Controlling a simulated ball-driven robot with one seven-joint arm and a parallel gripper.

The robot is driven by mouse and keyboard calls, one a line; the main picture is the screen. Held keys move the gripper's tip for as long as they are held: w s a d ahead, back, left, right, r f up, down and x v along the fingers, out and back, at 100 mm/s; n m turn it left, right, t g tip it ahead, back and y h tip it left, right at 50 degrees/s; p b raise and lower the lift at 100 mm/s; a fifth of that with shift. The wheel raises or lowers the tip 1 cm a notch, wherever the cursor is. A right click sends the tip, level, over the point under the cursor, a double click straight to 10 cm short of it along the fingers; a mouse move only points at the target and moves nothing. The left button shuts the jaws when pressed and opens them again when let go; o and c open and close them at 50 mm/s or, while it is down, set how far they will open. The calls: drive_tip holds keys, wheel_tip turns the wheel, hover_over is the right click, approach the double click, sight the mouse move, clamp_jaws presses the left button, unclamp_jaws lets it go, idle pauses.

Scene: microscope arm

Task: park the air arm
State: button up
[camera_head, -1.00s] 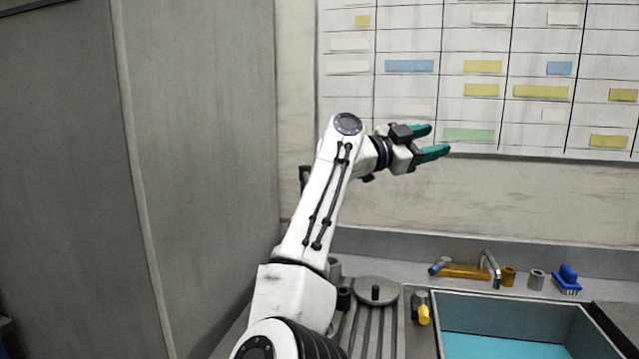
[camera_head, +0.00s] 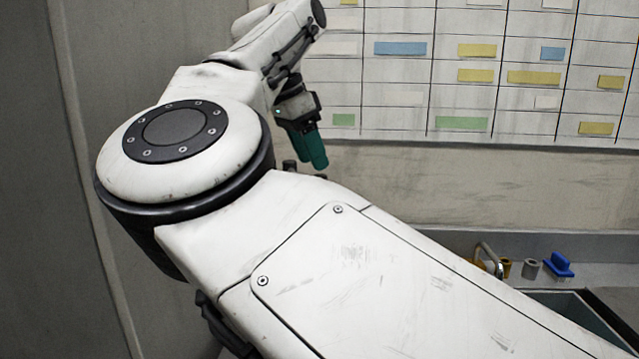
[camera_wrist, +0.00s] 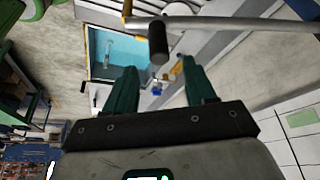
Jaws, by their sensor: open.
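In the wrist view a grey metal tube (camera_wrist: 235,22) crosses the top, with a dark cylindrical grip (camera_wrist: 158,42) hanging from it near a yellow fitting. It may be the air arm; I cannot tell for sure. My gripper (camera_wrist: 160,82) has its two green fingers apart with nothing between them. The grip shows just beyond the gap between the fingertips and looks apart from them. My own arm hides much of that view.
A sink with a blue basin (camera_wrist: 118,55) lies beyond the fingers. In the head view a tap (camera_head: 488,258), a blue brush (camera_head: 559,265) and a grey cup (camera_head: 530,268) stand at the back of the counter. A board with coloured cards (camera_head: 480,70) hangs on the wall.

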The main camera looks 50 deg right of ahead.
drive_tip(key=x, duration=0.7)
drive_tip(key=shift+s+d+f+p, duration=0.1)
drive_tip(key=shift+p, duration=0.25)
clamp_jaws()
